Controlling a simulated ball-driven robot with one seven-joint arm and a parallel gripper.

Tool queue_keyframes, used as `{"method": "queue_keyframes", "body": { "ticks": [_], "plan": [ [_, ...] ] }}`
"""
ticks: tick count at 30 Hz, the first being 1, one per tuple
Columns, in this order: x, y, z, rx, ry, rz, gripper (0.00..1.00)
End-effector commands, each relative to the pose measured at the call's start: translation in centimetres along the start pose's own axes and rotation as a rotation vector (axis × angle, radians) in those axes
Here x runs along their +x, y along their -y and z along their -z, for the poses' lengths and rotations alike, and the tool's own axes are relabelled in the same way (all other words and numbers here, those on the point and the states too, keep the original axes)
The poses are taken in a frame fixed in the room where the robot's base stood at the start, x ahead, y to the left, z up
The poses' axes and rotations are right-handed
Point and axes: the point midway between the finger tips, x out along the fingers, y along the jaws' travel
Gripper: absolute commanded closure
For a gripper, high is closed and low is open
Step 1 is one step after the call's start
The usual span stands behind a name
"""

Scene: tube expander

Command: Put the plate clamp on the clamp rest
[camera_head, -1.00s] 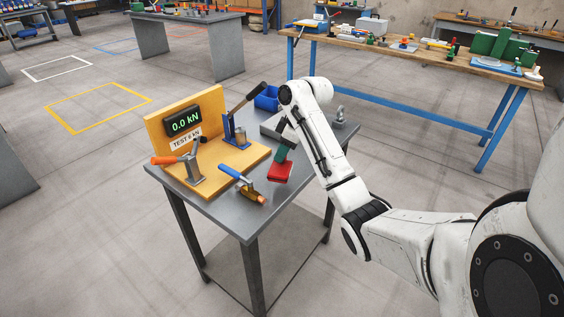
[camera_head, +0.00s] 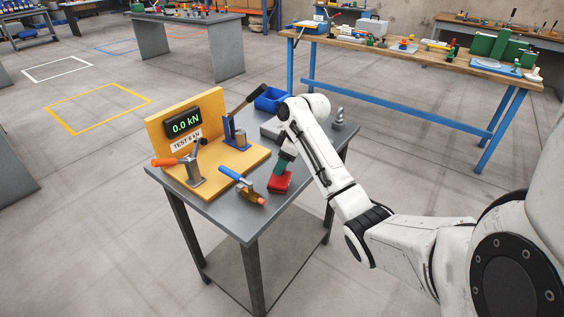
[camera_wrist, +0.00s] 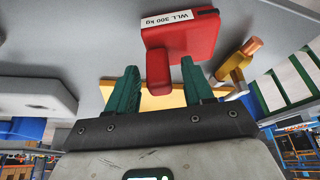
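The plate clamp (camera_head: 279,182) is a red block with a tab, just below my gripper (camera_head: 284,164) over the front right of the grey table. In the wrist view the clamp (camera_wrist: 186,38) carries a "WLL 300 kg" label. Its tab lies between the green fingers of my gripper (camera_wrist: 160,76). Slim gaps appear beside the tab, and the exact contact is hard to see, but the clamp moves with the fingers. A grey block (camera_head: 270,129) stands behind, partly covered by my arm. I cannot tell whether it is the clamp rest.
A yellow test stand (camera_head: 232,163) with a display holds upright levers. A blue bin (camera_head: 270,99) stands at the back, and a small grey piece (camera_head: 339,116) at the back right.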

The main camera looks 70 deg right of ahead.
Motion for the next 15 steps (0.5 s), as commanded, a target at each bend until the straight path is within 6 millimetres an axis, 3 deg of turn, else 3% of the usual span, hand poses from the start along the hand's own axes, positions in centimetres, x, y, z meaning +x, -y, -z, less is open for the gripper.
{"method": "queue_keyframes", "body": {
  "ticks": [9,15],
  "plan": [
    [-0.3,0.0,0.1,-0.001,0.0,-0.001,0.44],
    [-2.6,-0.1,0.2,-0.001,-0.002,-0.004,0.44]
  ]
}}
